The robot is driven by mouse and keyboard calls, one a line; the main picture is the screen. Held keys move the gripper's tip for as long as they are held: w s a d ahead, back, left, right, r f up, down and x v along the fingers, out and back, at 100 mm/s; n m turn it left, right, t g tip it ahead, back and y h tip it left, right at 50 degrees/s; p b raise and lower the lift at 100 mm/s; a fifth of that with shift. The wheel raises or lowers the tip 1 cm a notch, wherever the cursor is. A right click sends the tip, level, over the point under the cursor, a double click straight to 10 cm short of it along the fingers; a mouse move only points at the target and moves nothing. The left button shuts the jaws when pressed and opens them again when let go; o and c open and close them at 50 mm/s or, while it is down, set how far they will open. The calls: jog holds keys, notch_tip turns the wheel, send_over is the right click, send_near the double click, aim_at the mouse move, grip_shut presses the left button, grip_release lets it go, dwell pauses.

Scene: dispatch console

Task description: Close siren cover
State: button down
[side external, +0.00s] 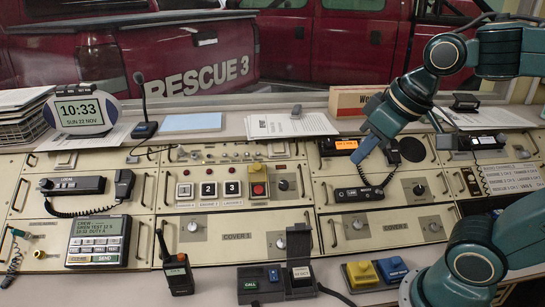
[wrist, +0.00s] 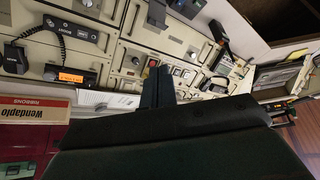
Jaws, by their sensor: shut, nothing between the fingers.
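A small yellow cover (side external: 257,167) stands raised above a red button (side external: 258,189) on the middle console panel in the side view; I take it for the siren cover, but its label is too small to read. The red button also shows in the wrist view (wrist: 153,63), just beyond my fingers. My gripper (side external: 360,156) is shut and empty, to the right of the cover and apart from it, over the radio panel. In the wrist view my gripper (wrist: 157,85) points toward the console with its fingers together.
Buttons 2 (side external: 208,189) and 3 (side external: 232,188) sit left of the red button, and a black knob (side external: 283,185) sits right. A corded handset (side external: 358,194) lies below my gripper. Panels labelled COVER 1 (side external: 237,236) and COVER 2 (side external: 396,227) run along the front. Papers (side external: 290,125) lie behind.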

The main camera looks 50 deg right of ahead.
jog(key=w+d+r+m, duration=0.1)
jog(key=w+d, duration=0.1)
jog(key=w, duration=0.8)
jog(key=w+d+r, duration=0.1)
jog(key=w+d, duration=0.1)
jog(key=w, duration=0.7)
jog(key=w+d+f, duration=0.3)
jog(key=w+f, duration=0.1)
jog(key=w, duration=0.4)
jog(key=w+d+f, duration=0.3)
jog(key=w+f, duration=0.1)
jog(key=w, duration=0.3)
jog(key=shift+w+d+m+h, duration=0.2)
jog(key=shift+w+m+h, duration=0.1)
jog(key=shift+w+h, duration=0.1)
jog(key=shift+f, duration=0.2)
